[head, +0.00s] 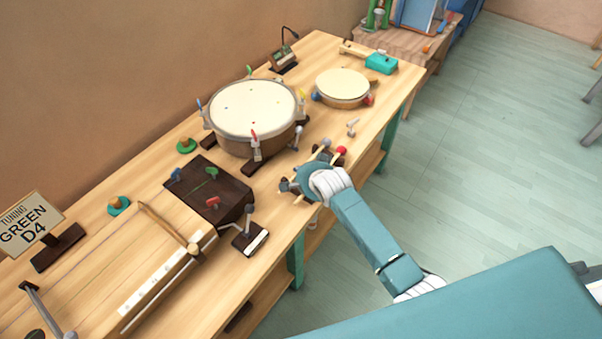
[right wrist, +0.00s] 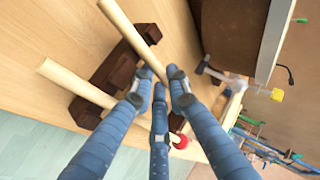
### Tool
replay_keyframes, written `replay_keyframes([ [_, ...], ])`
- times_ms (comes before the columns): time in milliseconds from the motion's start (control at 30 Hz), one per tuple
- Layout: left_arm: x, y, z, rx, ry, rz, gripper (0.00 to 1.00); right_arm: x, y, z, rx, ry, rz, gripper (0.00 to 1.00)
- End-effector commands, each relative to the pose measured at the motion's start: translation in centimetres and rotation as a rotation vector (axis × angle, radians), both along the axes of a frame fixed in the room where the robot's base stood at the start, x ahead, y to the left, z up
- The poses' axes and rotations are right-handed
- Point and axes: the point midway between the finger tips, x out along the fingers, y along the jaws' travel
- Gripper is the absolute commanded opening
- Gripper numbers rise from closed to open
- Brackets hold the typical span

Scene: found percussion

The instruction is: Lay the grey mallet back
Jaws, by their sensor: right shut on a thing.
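My right gripper (head: 306,180) is shut on a pale wooden handle, which I take to be the grey mallet's (right wrist: 132,38). In the right wrist view the handle runs between my fingertips (right wrist: 160,82) and crosses a dark wooden rest (right wrist: 108,72). I cannot tell if it touches the rest. A small grey head (head: 326,142) shows just beyond the gripper in the head view; the fingers hide the head in the wrist view. A red-headed mallet (head: 341,150) lies beside it across the rest. My left gripper is out of view.
A large drum (head: 252,110) and a small drum (head: 343,86) stand behind the gripper on the bench. A dark box (head: 208,188) and a small lever stand (head: 250,237) are to its left. The bench's front edge is close by, with open floor (head: 480,150) beyond.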

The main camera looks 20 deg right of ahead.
Motion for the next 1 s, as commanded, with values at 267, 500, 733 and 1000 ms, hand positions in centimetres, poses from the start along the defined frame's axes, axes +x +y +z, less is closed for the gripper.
replay_keyframes([
  [267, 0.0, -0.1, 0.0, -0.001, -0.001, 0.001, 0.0, 0.0, 0.0, -0.1, 0.001, 0.0, 0.001, 0.21],
  [500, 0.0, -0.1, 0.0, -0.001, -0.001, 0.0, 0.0, -0.2, 0.1, -0.3, 0.001, 0.005, 0.002, 0.37],
  [733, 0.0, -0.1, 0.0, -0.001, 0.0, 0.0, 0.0, -0.3, 0.1, -0.4, 0.001, 0.008, 0.002, 0.37],
  [1000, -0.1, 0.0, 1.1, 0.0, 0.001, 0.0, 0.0, -0.1, 0.1, 2.0, -0.001, 0.003, 0.002, 0.37],
])
